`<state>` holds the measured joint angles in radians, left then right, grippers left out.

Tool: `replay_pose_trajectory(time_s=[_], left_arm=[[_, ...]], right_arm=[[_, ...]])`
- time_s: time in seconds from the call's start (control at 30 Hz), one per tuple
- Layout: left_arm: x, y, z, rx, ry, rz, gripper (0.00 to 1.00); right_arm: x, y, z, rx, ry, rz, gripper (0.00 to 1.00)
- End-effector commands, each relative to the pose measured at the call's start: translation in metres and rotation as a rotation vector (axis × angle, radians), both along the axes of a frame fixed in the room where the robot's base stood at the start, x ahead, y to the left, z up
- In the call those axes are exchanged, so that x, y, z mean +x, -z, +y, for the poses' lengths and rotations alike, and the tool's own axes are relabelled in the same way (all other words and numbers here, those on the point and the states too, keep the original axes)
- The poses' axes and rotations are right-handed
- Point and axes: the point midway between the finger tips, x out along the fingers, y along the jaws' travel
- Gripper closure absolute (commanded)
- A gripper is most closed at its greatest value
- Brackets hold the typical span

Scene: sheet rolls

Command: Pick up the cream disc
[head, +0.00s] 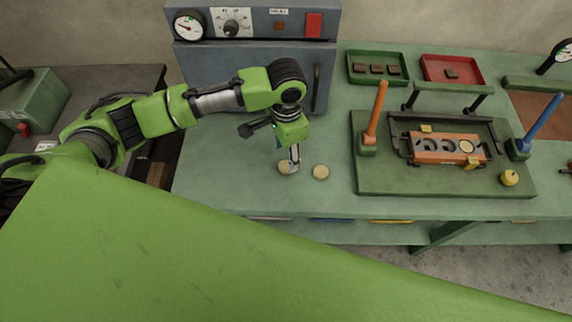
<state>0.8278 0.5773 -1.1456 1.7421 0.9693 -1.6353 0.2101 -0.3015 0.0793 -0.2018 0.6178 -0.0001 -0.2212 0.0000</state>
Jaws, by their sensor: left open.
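Two small cream discs lie flat on the green bench top. The left cream disc (284,168) is directly at the fingertips of my left gripper (292,165) and is partly hidden by them. The other cream disc (321,172) lies just to the right, clear of the gripper. A third cream disc (466,146) sits in the right hole of an orange block in the fixture. My left gripper points down and is open. Whether its fingers touch the left disc cannot be told. My right gripper is not in view.
The green fixture base (440,188) with orange (376,112) and blue (541,122) levers stands to the right. A grey oven-like cabinet (245,75) stands behind. Green (377,84) and red (452,82) trays hold brown pieces. The bench left of the discs is clear.

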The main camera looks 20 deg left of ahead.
Motion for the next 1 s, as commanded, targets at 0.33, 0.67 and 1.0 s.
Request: replay_pose_trajectory(time_s=[0.33,0.67,1.0], left_arm=[[-0.005,0.045,0.000,0.001,0.000,0.002,0.52],[-0.004,0.049,0.000,0.000,0.001,0.000,0.65],[-0.004,0.049,0.000,0.000,0.001,0.000,0.87]], right_arm=[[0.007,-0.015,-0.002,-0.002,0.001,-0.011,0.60],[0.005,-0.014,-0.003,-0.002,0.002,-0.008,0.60],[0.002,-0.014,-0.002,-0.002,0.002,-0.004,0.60]])
